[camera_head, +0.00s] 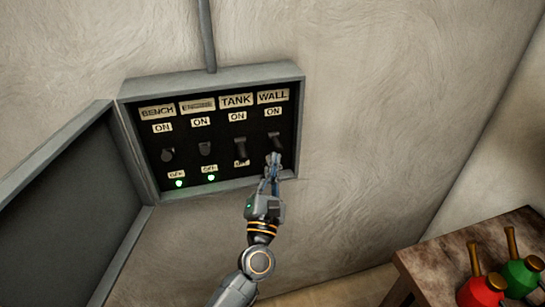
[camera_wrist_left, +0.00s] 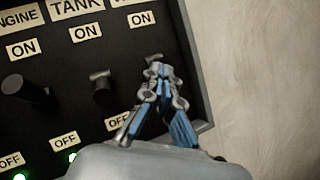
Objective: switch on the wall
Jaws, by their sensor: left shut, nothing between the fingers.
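The wall switch (camera_head: 275,141) is the rightmost dark lever on the panel, under the WALL and ON labels; its handle seems to hang downward. My left gripper (camera_head: 273,165) is shut and empty, with its fingertips at the lower end of that lever. I cannot tell whether they touch. In the left wrist view the closed fingertips (camera_wrist_left: 154,62) hide most of the wall lever, just below an ON label. The gripper also hides the wall column's OFF label and lamp place. My right gripper is not in view.
The panel's grey frame (camera_head: 212,83) holds bench (camera_head: 168,155), engine (camera_head: 206,148) and tank (camera_head: 240,148) levers. Green lamps glow below bench and engine. The open grey door (camera_head: 65,205) stands left. A wooden table (camera_head: 440,262) with red and green bottles is lower right.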

